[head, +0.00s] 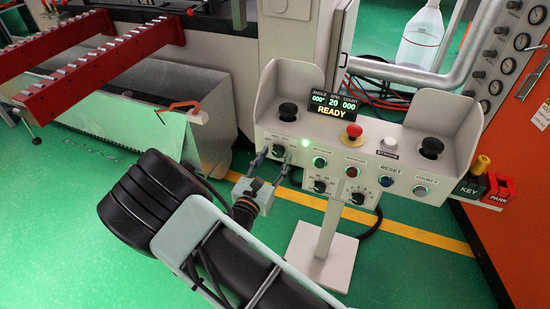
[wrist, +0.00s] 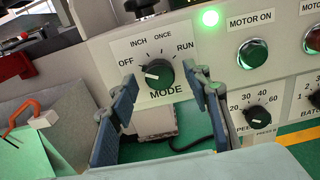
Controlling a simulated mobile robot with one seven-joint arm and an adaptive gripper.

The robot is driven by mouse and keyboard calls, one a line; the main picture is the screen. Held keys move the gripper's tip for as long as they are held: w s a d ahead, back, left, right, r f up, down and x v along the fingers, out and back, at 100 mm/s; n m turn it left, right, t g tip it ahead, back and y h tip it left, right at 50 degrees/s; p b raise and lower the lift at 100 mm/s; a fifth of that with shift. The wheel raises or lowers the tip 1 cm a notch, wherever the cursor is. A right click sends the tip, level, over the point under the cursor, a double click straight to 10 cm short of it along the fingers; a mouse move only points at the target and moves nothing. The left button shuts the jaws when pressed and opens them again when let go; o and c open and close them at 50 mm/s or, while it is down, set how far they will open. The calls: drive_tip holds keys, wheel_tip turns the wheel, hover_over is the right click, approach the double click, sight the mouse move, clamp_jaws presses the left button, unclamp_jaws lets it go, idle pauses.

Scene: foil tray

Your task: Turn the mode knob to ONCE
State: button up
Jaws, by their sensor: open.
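The black mode knob (wrist: 158,74) is on the grey panel in the wrist view, with OFF, INCH, ONCE and RUN around it and MODE below. Its white mark lies left of centre, seemingly toward OFF. In the head view the knob (head: 278,151) is at the panel's left end. My gripper (wrist: 163,83) is open and empty. Its blue fingers stand on either side of the knob in the wrist picture, apart from it. In the head view my gripper (head: 270,164) is just in front of the knob; the exact gap cannot be told.
A black push button (head: 288,111) stands above the mode knob. A display (head: 331,104) reads READY, next to a red stop button (head: 354,131).

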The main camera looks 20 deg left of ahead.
drive_tip(key=shift+w, duration=0.2)
drive_tip(key=shift+c, duration=0.2)
drive_tip(key=c, duration=1.1)
